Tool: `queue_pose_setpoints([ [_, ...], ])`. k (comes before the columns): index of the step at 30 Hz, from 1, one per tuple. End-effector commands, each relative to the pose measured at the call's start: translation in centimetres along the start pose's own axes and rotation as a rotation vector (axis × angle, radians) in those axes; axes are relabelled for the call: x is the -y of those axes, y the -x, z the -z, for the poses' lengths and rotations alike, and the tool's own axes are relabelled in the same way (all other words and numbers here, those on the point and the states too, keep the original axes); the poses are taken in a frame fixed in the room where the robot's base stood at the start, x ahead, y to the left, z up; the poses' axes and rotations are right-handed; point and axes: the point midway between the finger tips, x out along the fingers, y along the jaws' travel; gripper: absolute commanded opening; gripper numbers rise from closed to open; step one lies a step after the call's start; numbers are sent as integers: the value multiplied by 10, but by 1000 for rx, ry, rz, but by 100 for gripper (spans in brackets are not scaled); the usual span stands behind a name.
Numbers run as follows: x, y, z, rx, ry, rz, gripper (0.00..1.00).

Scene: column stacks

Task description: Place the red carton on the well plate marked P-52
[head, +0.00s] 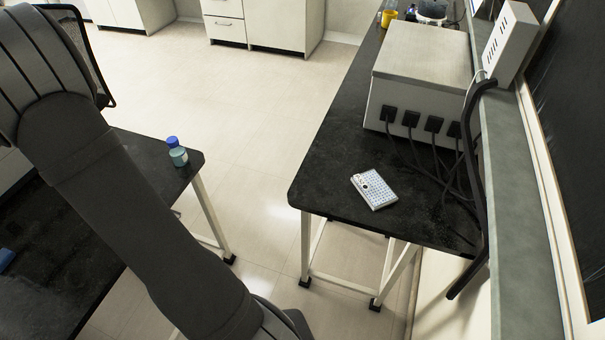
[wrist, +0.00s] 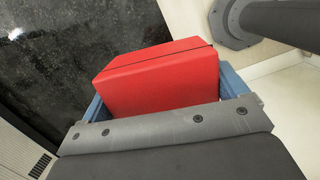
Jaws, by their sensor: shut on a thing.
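The red carton (wrist: 160,77) shows in the wrist view, between the two blue fingers of my gripper (wrist: 162,92). My gripper is shut on it, with a finger against each side. The carton and gripper do not show in the head view. A white well plate (head: 374,189) lies flat on the right-hand black bench in the head view, near the bench's front end. Its marking is too small to read. My gripper's place relative to the plate cannot be told.
A grey-white box (head: 422,70) with several black plugs and cables stands behind the plate on the right bench (head: 325,165). A blue-capped bottle (head: 177,154) stands on the left bench. A floor gap separates the benches. Bare bench lies left of the plate.

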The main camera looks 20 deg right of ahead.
Motion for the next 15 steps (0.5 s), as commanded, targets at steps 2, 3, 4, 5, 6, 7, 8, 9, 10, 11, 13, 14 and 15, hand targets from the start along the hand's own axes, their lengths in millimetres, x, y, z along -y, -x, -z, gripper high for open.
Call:
queue_pose_setpoints([
  [2,5,-2,-23,0,-48,7,65],
  [3,8,-2,-37,0,-77,11,65],
  [4,12,-3,-48,0,-100,15,65],
  [5,15,-4,-59,0,-124,18,65],
  [6,21,-6,-75,0,-158,24,65],
  [7,25,-6,-87,0,-184,28,65],
  [8,30,-7,-98,0,-210,32,65],
  [9,36,-8,-113,0,-244,37,65],
  [10,41,-9,-124,0,-269,40,65],
  [11,47,-10,-135,0,-295,44,65],
  [13,61,-12,-161,0,-355,53,65],
  [14,67,-12,-172,0,-381,57,65],
  [15,76,-13,-185,0,-415,62,65],
])
